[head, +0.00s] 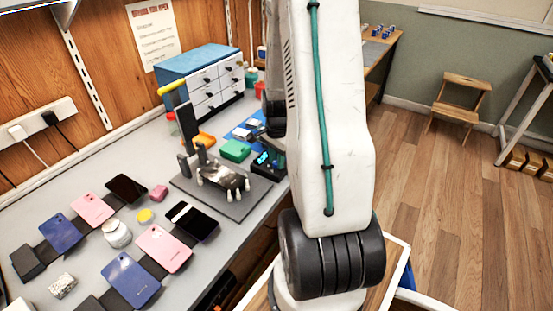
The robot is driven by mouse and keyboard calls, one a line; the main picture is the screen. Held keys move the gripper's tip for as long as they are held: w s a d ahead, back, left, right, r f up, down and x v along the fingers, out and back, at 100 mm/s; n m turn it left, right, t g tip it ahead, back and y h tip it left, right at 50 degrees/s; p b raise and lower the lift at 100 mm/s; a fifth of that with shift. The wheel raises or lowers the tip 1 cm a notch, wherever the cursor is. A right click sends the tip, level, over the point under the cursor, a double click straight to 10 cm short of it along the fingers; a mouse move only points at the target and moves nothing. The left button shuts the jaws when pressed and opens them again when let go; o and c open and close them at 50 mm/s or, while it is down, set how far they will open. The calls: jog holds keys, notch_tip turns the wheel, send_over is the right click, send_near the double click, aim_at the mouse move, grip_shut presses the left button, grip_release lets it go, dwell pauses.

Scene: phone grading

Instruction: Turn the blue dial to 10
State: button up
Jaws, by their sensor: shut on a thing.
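No blue dial can be made out in the head view. My white arm (335,120) with a green cable stands across the middle and hides part of the bench behind it. A dark part of my arm shows at its left edge, above the back of the bench. My gripper's fingers are hidden, so what they touch cannot be seen.
Several phones, such as a pink one (164,248) and a blue one (130,280), lie at the front left. A blue-topped drawer cabinet (198,66) stands at the back. A green block (234,151) is near the fixture. Open wooden floor (455,215) and a stool (460,98) are right.

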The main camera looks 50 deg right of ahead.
aim_at(276, 162)
jog(key=o, duration=1)
notch_tip(276, 162, up, 8)
jog(key=shift+a+f, duration=0.1)
dwell(0.4)
